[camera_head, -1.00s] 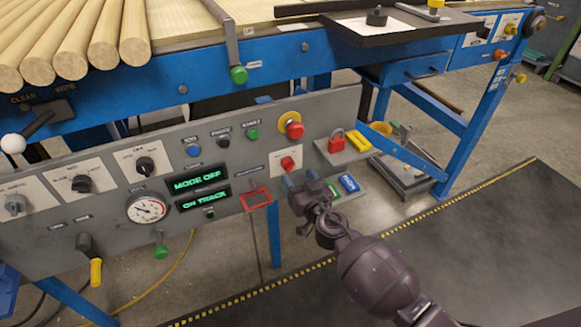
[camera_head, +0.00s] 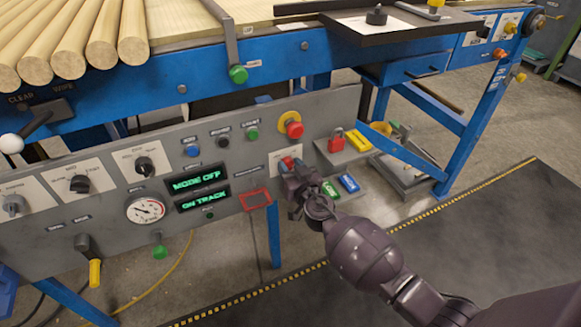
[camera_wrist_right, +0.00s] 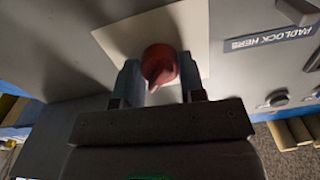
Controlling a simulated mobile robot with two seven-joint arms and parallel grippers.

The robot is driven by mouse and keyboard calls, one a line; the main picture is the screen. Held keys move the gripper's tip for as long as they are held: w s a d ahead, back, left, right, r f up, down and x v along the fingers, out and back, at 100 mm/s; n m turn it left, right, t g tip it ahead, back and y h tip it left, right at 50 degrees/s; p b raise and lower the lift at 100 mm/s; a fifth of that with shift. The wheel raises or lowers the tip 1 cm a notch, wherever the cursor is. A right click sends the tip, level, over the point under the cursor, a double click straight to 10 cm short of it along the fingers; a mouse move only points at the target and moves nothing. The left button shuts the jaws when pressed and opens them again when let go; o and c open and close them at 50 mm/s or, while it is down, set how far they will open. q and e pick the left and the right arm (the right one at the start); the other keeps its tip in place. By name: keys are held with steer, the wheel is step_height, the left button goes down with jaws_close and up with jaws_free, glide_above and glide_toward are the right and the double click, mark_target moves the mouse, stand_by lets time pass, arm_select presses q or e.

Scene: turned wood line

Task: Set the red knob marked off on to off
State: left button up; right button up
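The red knob (camera_head: 288,161) sits on a white plate at the right end of the grey control panel, partly hidden by my right gripper (camera_head: 293,169). In the right wrist view the knob (camera_wrist_right: 159,65) shows between the two fingertips of the gripper (camera_wrist_right: 159,82), its pointed end towards the bottom of the picture. The fingers are apart, one on each side of the knob, close to it; contact cannot be made out. The off and on marks cannot be read. My left gripper is not in view.
A red and yellow mushroom button (camera_head: 291,125) sits just above the knob. An empty red frame (camera_head: 256,199) is to its left. A red padlock (camera_head: 337,140) and coloured tags (camera_head: 349,182) are on the right. A padlock label (camera_wrist_right: 268,38) shows in the wrist view.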

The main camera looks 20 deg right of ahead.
steer(key=shift+c, duration=1.4)
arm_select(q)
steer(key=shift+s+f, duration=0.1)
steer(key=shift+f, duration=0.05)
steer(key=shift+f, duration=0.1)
arm_select(e)
steer(key=shift+f, duration=0.1)
steer(key=shift+n, duration=0.4)
steer(key=n+b, duration=0.1)
steer(key=n, duration=0.6)
steer(key=shift+n, duration=0.4)
steer(key=n, duration=0.4)
steer(key=shift+n+b, duration=0.3)
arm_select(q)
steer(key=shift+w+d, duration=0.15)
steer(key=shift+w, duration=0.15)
arm_select(e)
steer(key=shift+n, duration=2.3)
